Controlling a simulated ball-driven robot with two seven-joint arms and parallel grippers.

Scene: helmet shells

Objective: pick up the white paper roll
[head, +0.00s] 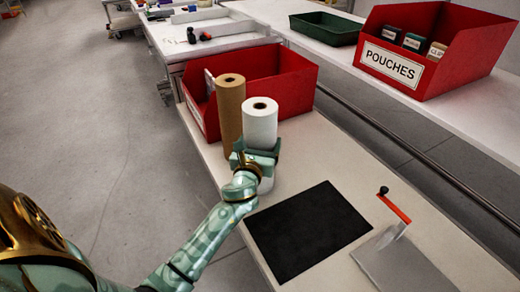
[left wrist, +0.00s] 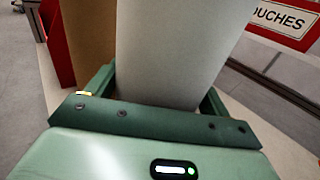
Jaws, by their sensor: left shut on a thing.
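The white paper roll (head: 260,120) stands upright on the table, with a dark hole in its top end. My left gripper (head: 257,154) is shut around its lower half, one finger on each side. In the left wrist view the white roll (left wrist: 175,50) fills the middle, between the fingers of my left gripper (left wrist: 160,95). I cannot tell whether its base touches the table. My right gripper is not in view.
A brown paper roll (head: 230,108) stands close to the left of the white one. A red bin (head: 295,90) is right behind both. A black mat (head: 308,230) and a red-handled tool (head: 395,208) lie in front. A red POUCHES bin (head: 400,65) stands on the back bench.

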